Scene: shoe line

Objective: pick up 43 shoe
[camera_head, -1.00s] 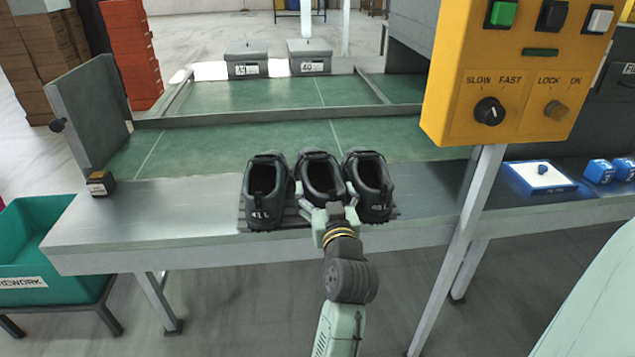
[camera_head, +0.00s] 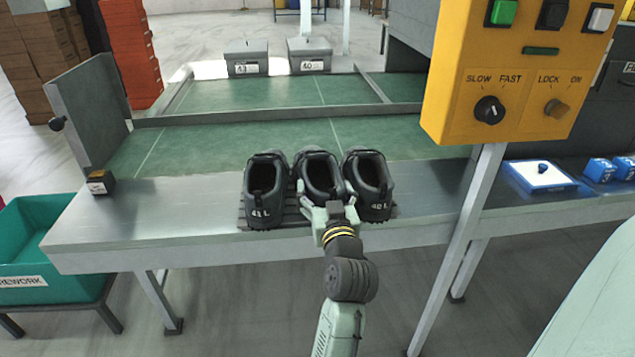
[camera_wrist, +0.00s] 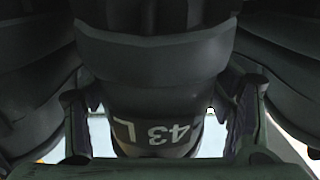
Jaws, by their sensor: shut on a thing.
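Three black shoes stand side by side on a dark slatted rack (camera_head: 290,221) at the table's front edge. The middle one is the 43 shoe (camera_head: 318,171); its heel shows "43 L" in the wrist view (camera_wrist: 155,85). My gripper (camera_head: 327,210) is at its heel, with one finger on each side, shut on it. The shoe still sits level with its neighbours. The left shoe (camera_head: 264,188) reads "41 L" and the right shoe (camera_head: 370,184) reads "40 L". My gripper hides the middle shoe's heel in the head view.
A green belt (camera_head: 250,143) lies behind the metal table (camera_head: 150,215). Grey boxes marked 43 (camera_head: 246,58) and 40 (camera_head: 310,56) stand farther back. A yellow control box (camera_head: 520,75) on a post is at right, and a green rework bin (camera_head: 40,250) at left.

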